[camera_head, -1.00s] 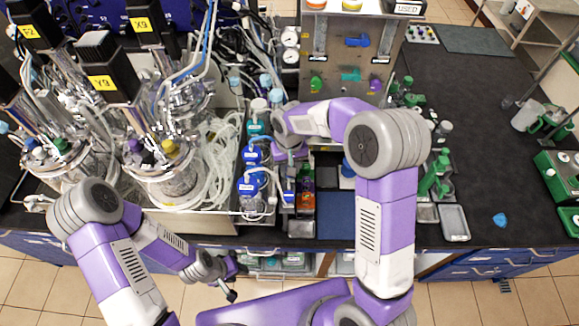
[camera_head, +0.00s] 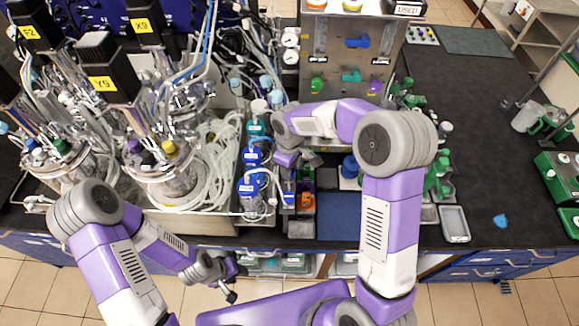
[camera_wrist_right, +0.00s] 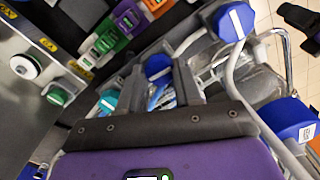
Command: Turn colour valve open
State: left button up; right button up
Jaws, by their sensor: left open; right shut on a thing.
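Coloured valve handles sit on the upright metal panel: blue (camera_head: 357,41), teal (camera_head: 351,75), green (camera_head: 316,85) and purple (camera_head: 374,87). I cannot tell which is the colour valve. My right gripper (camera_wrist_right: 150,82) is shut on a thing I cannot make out. A blue cap (camera_wrist_right: 158,66) shows between or beyond its fingers. In the head view its hand is beside the blue-capped bottles (camera_head: 249,187). My left gripper (camera_head: 236,283) is open at the bench front.
Glass bioreactors (camera_head: 160,175) with dense tubing stand at left. A blue mat (camera_head: 339,216) lies clear right of the bottles. Green-topped items (camera_head: 440,178) and a grey tray (camera_head: 454,223) are further right. The dark bench (camera_head: 485,150) has free room there.

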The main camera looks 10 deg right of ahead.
jog(key=shift+n, duration=0.5)
jog(key=o, duration=1)
jog(key=shift+o, duration=0.2)
notch_tip(320, 180, up, 8)
jog(key=shift+f, duration=0.15)
jog(key=shift+f, duration=0.1)
